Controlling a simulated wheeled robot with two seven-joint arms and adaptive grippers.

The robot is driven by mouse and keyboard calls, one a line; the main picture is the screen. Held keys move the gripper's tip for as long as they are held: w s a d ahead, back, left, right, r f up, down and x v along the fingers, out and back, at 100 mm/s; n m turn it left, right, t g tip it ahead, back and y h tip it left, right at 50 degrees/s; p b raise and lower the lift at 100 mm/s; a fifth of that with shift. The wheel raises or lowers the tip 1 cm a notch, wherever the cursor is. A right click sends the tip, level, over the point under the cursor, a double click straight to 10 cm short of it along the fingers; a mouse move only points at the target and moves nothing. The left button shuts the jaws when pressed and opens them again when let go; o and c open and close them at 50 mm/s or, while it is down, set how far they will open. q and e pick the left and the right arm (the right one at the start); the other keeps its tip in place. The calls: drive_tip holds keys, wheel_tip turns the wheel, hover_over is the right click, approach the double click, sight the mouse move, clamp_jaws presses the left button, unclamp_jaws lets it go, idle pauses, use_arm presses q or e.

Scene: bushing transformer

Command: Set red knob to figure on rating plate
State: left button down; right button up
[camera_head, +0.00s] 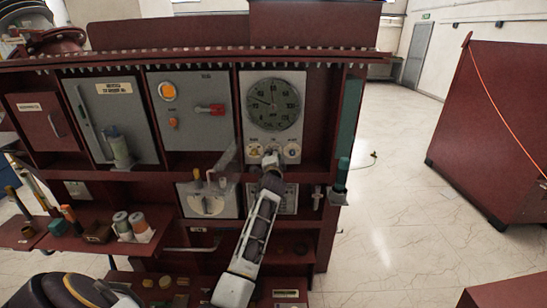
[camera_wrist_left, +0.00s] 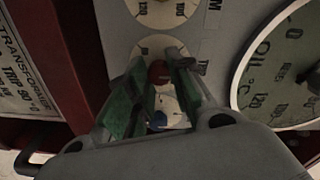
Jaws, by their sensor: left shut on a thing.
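The red knob (camera_wrist_left: 158,72) sits on the middle of three small dials below the large oil gauge (camera_head: 273,104). My left gripper (camera_head: 270,158) reaches up to this dial, and its green-padded fingers (camera_wrist_left: 156,88) are closed around the knob in the left wrist view. The fingers hide most of the knob and part of its scale. A blue knob (camera_wrist_left: 157,120) shows just below, between the finger bases. The rating plate (camera_wrist_left: 30,70) is at the left of the wrist view, cut off by the frame; in the head view my arm partly covers it (camera_head: 288,198). My right gripper is not in view.
The dark red cabinet has a grey panel with a red handle (camera_head: 210,109) left of the gauge. A switch box (camera_head: 208,201) is left of my forearm. A side shelf with bottles and spools (camera_head: 130,226) is at left. Open floor lies right, before a large red box (camera_head: 493,130).

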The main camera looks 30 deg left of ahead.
use_arm(q)
drive_tip(key=c, duration=1.3)
unclamp_jaws()
drive_tip(key=shift+o, duration=0.2)
drive_tip(key=shift+s+d, duration=0.1)
drive_tip(key=shift+s, duration=0.05)
drive_tip(key=v, duration=1.1)
drive_tip(key=shift+s, duration=0.35)
drive_tip(key=shift+d+f, duration=0.1)
